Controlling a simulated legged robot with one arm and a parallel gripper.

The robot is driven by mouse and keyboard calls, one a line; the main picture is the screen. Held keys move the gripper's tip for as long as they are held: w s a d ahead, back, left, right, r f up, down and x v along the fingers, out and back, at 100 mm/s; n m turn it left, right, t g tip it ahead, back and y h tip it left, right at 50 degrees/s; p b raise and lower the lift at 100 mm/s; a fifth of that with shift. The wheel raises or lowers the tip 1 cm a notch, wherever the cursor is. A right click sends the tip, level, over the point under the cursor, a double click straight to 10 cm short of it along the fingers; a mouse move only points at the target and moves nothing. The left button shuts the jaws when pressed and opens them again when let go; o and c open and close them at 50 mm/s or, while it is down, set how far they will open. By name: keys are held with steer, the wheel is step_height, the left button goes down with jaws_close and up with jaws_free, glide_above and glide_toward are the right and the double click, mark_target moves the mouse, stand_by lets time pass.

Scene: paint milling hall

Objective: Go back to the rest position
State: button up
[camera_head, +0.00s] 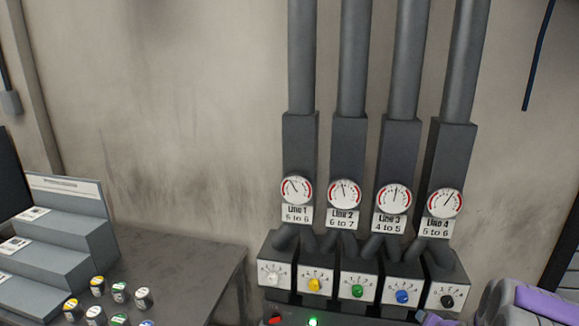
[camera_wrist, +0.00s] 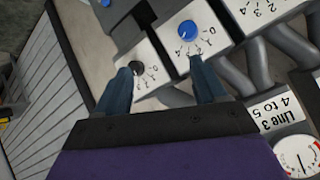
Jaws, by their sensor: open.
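My gripper (camera_wrist: 160,66) shows in the wrist view with its two dark blue fingers apart and nothing between them. It is in front of the dial panels. The black knob (camera_wrist: 137,67) is by the left fingertip, and the blue knob (camera_wrist: 188,30) is just beyond the right fingertip. I cannot tell whether either finger touches a panel. In the head view, a purple and grey part of my arm (camera_head: 545,304) fills the lower right corner. The fingers are not clear there.
The row of panels has white (camera_head: 271,279), yellow (camera_head: 314,285), green (camera_head: 358,291), blue and black knobs, under several pipes with gauges (camera_head: 345,194). A dark table (camera_head: 185,268) at left holds small paint pots (camera_head: 119,292) and a grey stepped rack (camera_head: 60,232). A green light (camera_head: 312,321) glows below.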

steer(key=s+a+r+n+g, duration=0.2)
steer(key=s+a+r+g, duration=0.1)
steer(key=s+a+r, duration=0.4)
steer(key=s+a+r+n+g, duration=0.2)
steer(key=s+a, duration=0.5)
steer(key=s, duration=0.4)
steer(key=s+a+r+n+g+y, duration=0.1)
steer(key=s+a+r+n+g, duration=0.1)
steer(key=s+a, duration=0.5)
steer(key=s+a+r+n+g+y+b, duration=0.1)
steer(key=s+a+r+g, duration=0.3)
steer(key=s, duration=1.2)
steer(key=a+r+n, duration=0.1)
steer(key=a, duration=0.3)
steer(key=shift+g, duration=0.3)
